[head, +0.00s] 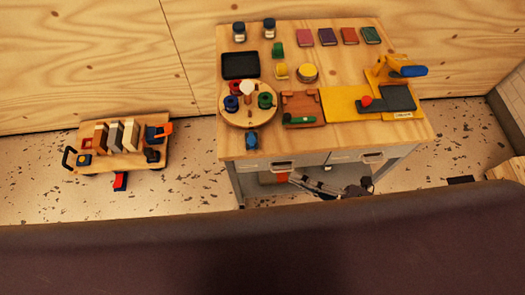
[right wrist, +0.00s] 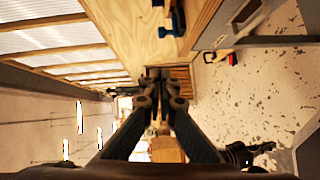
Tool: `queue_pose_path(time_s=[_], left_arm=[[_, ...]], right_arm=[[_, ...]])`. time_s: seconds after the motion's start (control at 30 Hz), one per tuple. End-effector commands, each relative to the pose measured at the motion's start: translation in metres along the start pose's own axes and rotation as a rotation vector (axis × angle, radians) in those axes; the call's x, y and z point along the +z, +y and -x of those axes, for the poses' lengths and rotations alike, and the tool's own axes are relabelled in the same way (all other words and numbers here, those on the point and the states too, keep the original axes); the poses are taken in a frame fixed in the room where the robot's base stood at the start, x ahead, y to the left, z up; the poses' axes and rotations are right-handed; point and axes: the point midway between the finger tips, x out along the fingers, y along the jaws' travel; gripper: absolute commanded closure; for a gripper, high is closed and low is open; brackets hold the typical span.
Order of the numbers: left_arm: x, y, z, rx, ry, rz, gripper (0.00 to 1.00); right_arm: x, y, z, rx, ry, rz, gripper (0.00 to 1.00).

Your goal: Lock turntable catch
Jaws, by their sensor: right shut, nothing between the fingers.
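The round wooden turntable (head: 226,112) lies at the left of the workbench, bearing red, blue and green rolls and a white piece. A small blue part (head: 252,141), which looks like the catch, sits at the turntable's front edge; whether it is locked I cannot tell. A blue part also shows at the top of the right wrist view (right wrist: 168,31). My right gripper (head: 293,179) is below and in front of the bench's front edge, right of the blue part and apart from it. Its fingers are shut and empty in the right wrist view (right wrist: 155,76). My left gripper is out of view.
The workbench (head: 350,142) has drawers with handles below its front edge. Right of the turntable are a brown tray (head: 302,103), a yellow board (head: 341,103) and a yellow device with a blue handle (head: 408,70). A loaded wooden cart (head: 100,160) stands on the floor at left.

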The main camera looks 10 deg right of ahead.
Motion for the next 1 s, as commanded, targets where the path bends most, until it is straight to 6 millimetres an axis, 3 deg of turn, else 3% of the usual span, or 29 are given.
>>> queue_pose_path(time_s=[0.33, 0.47, 0.93, 1.0], left_arm=[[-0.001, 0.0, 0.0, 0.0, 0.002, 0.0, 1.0], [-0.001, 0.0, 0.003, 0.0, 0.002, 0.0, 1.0], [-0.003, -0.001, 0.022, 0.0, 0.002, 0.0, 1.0], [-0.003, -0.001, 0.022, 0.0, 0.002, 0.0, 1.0]], right_arm=[[-0.001, 0.001, -0.001, 0.0, 0.002, 0.003, 1.0], [-0.001, 0.001, -0.01, 0.002, 0.002, 0.002, 1.0], [0.0, 0.004, -0.104, 0.004, 0.001, 0.0, 1.0], [0.009, 0.002, -0.11, 0.001, 0.0, 0.002, 1.0]])
